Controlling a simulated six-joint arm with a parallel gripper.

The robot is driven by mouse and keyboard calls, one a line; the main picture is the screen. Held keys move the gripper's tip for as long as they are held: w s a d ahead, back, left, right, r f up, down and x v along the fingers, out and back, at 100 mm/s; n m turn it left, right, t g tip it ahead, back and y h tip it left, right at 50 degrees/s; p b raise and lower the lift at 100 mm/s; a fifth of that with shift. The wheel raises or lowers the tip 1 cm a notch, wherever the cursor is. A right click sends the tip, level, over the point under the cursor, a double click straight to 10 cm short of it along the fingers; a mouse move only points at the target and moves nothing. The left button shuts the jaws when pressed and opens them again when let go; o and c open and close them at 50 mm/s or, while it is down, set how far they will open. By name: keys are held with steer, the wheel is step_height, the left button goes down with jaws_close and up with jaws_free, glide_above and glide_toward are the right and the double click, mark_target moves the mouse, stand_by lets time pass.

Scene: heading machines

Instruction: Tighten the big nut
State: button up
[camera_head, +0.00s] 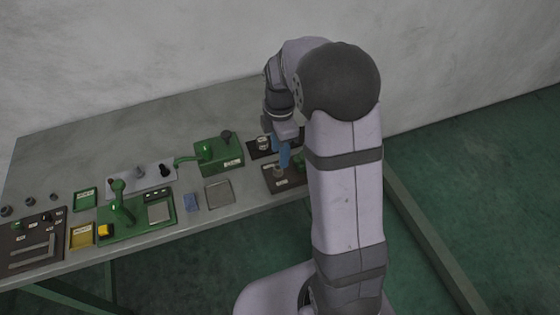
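My gripper (281,158), with blue fingers, points down over the right part of the workbench. Its fingertips are just above or at a small light, round part (278,171) on a dark plate (271,184) near the bench's front edge. This part may be the big nut, but it is too small to tell. Another light, round part (263,143) stands on a second dark plate (253,154) behind and to the left. I cannot tell whether the fingers are open or shut, or touch anything. My arm hides the right end of the bench.
Left of my gripper is a green machine (218,155) with a dark knob. A wall (130,50) stands behind the bench.

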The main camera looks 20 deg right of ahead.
mark_target(278, 170)
steer(key=shift+f+p, duration=0.65)
steer(key=shift+f, duration=2.1)
jaws_close()
